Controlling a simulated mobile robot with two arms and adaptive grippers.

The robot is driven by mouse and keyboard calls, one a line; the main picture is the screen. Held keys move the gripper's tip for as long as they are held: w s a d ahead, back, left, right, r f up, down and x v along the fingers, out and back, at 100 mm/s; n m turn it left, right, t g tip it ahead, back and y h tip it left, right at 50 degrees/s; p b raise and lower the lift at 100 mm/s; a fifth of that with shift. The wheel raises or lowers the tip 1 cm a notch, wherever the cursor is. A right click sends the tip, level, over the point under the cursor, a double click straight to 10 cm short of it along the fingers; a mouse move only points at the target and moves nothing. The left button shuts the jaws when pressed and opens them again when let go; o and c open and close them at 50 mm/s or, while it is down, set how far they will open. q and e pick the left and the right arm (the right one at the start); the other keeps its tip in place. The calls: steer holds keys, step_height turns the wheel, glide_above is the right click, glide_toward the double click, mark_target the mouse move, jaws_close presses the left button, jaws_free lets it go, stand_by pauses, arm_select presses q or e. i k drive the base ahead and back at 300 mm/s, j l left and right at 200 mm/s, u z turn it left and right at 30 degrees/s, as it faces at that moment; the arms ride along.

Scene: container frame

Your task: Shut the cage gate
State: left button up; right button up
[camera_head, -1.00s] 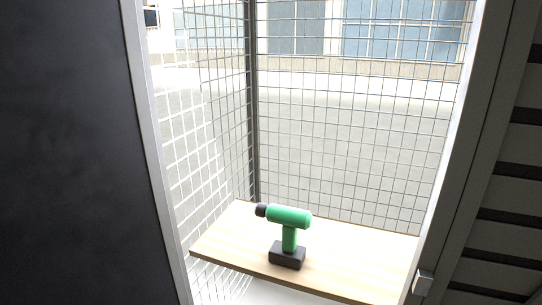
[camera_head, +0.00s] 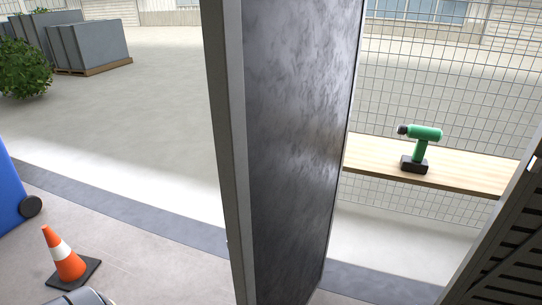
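The cage stands at the right, with wire mesh walls (camera_head: 450,75) and an open front. Inside it, a green drill (camera_head: 419,147) with a dark base stands upright on a wooden shelf (camera_head: 475,176). A tall dark grey panel (camera_head: 298,150) with a lighter frame edge stands upright at the left side of the opening. A dark slatted panel (camera_head: 508,245) leans in at the lower right, with a small pale latch-like piece on its edge. I cannot tell for sure which of these panels is the gate. Neither of my grippers is in view.
An orange and white cone (camera_head: 66,254) stands on the floor at lower left, near a blue wheeled bin (camera_head: 9,200). Grey slabs on a pallet (camera_head: 92,66) and a green bush (camera_head: 22,68) stand farther back.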

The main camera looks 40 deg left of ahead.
mark_target(282, 76)
steer(key=j+z, duration=0.1)
steer(key=j, duration=0.55)
steer(key=k+j+z, duration=0.15)
steer(key=j, duration=0.45)
steer(key=j+z, duration=0.1)
steer(key=j, duration=0.55)
steer(key=i+j, duration=0.1)
steer(key=j, duration=0.2)
steer(key=i+j, duration=0.1)
steer(key=j, duration=0.15)
steer(key=i+j, duration=0.1)
steer(key=j, duration=0.2)
steer(key=z, duration=0.05)
